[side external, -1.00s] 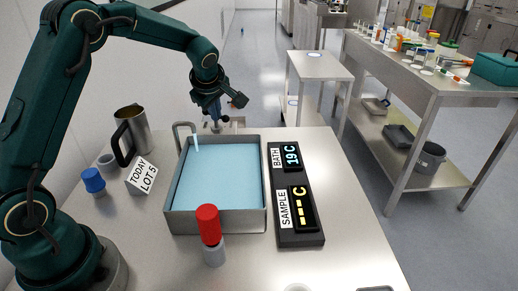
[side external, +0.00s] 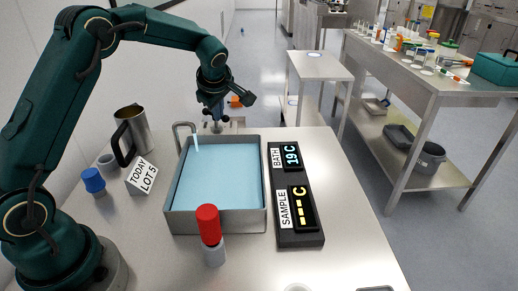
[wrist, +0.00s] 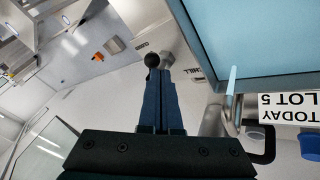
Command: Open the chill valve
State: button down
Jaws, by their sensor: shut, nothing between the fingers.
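My gripper (side external: 215,110) is over the far edge of the bench, behind the bath, pointing down; its fingers are together and empty. In the wrist view the shut fingertips (wrist: 161,75) are beside a dark round knob (wrist: 152,60) and a grey metal block (wrist: 168,58), part of the valve fitting. A label reading CHILL (wrist: 191,71) is partly hidden to their right. I cannot tell whether the fingers touch the knob. The valve fitting (side external: 216,127) is partly hidden by my gripper in the side view. A pale stream (side external: 196,143) falls from the tap (side external: 181,127) into the bath (side external: 264,190).
A BATH display (side external: 292,156) reads 19 C; the SAMPLE display (side external: 302,209) shows dashes. A steel jug (side external: 140,130), a TODAY LOT 5 card (side external: 143,175), a blue-capped jar (side external: 93,181) and a red-capped vial (side external: 209,230) surround the bath.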

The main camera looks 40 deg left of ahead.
jog(key=shift+w+d+n, duration=0.1)
jog(key=shift+w+n, duration=0.05)
jog(key=shift+n, duration=0.15)
jog(key=shift+w+d, duration=0.2)
jog(key=shift+w, duration=1)
dwell(0.5)
dwell(1.2)
